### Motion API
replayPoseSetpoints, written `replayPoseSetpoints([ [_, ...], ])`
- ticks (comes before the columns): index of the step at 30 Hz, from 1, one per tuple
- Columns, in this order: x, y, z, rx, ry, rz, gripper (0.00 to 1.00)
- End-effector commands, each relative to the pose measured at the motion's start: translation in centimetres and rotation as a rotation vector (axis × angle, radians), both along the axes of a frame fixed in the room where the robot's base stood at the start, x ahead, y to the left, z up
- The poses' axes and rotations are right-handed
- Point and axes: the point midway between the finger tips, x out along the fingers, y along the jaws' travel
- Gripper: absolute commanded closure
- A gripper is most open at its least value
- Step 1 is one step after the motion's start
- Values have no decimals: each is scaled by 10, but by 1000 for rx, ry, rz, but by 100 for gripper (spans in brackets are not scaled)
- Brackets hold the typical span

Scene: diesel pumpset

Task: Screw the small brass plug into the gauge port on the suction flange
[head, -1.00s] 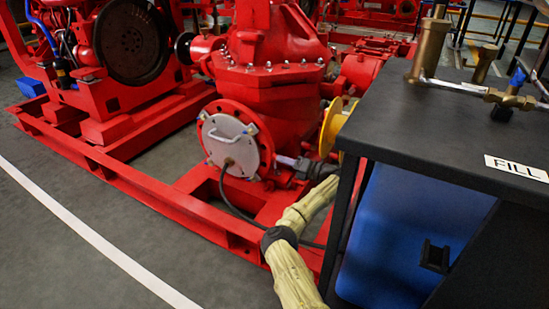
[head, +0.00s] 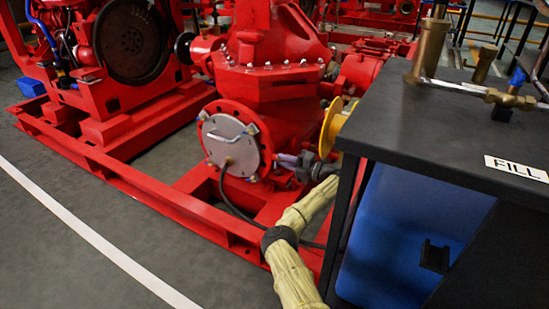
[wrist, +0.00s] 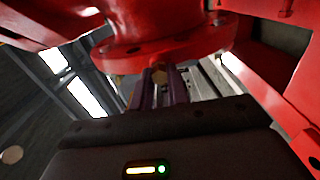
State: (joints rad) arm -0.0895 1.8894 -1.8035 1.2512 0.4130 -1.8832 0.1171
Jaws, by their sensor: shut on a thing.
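My gripper (wrist: 160,92) is shut on the small brass plug (wrist: 159,75), whose rounded brass end shows between the two dark fingertips in the wrist view. The plug is right at the near edge of a red flange (wrist: 180,46); I cannot tell whether it touches or sits in a port. The gauge port itself is not distinguishable. In the head view my gripper (head: 287,161) is beside the red pump casing, just right of the flange with the round grey cover plate (head: 229,143). The plug is too small to make out there.
A black bench (head: 440,140) with a FILL label and brass fittings stands close on the right, beside my arm. A yellow wheel-like part (head: 333,126) is above my gripper. A dark hose (head: 232,205) hangs from the cover plate. Red base rails run below; grey floor is clear at left.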

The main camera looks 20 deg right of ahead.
Motion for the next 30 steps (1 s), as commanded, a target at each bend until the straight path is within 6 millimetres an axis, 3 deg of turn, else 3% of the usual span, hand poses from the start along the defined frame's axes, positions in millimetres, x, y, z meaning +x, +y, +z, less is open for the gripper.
replayPoseSetpoints([
  [30, 1, 4, 1, 40, 38, 7, 100],
])
